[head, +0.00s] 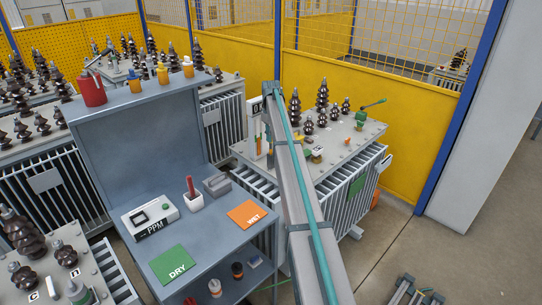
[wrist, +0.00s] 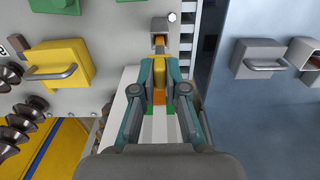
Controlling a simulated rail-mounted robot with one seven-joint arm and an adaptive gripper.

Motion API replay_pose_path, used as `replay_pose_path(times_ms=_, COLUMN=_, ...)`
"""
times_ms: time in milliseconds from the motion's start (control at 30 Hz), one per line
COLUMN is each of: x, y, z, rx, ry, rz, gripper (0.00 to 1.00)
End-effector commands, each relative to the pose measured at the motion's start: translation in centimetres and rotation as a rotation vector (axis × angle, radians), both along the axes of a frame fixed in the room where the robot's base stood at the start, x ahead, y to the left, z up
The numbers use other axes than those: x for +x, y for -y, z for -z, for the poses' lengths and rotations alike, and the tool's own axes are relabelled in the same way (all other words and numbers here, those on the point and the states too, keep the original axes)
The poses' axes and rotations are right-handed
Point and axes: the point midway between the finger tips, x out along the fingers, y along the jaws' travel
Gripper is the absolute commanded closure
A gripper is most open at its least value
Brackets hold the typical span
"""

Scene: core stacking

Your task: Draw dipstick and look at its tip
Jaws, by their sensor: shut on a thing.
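My gripper (wrist: 158,95) has teal fingers closed around a yellow piece (wrist: 159,73), which looks like the dipstick's handle. An orange part and a small grey block (wrist: 159,26) show just beyond the fingertips. Whether the dipstick is seated or drawn cannot be told, and its tip is not visible. Below the fingers is a white panel with green and orange bands (wrist: 148,122), partly covered by the gripper. In the head view my arm crosses in front of the transformer (head: 340,142), and the gripper is largely hidden behind it.
A bench at the left holds a PPM meter (head: 150,217), a green DRY mat (head: 174,264), an orange WET mat (head: 246,214) and a white cup (head: 193,201). A red can (head: 91,88) stands on its upper shelf. Bushings crowd the transformer lid. Yellow fencing (head: 420,135) stands behind.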

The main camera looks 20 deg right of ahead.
Motion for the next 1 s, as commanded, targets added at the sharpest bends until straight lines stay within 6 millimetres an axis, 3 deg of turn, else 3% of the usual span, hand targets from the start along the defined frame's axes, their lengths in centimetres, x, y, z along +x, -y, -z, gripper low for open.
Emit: replay_pose_path(times_ms=1000, x=0.0, y=0.0, z=-3.8, rx=0.0, ry=0.0, rz=0.0, gripper=1.0)
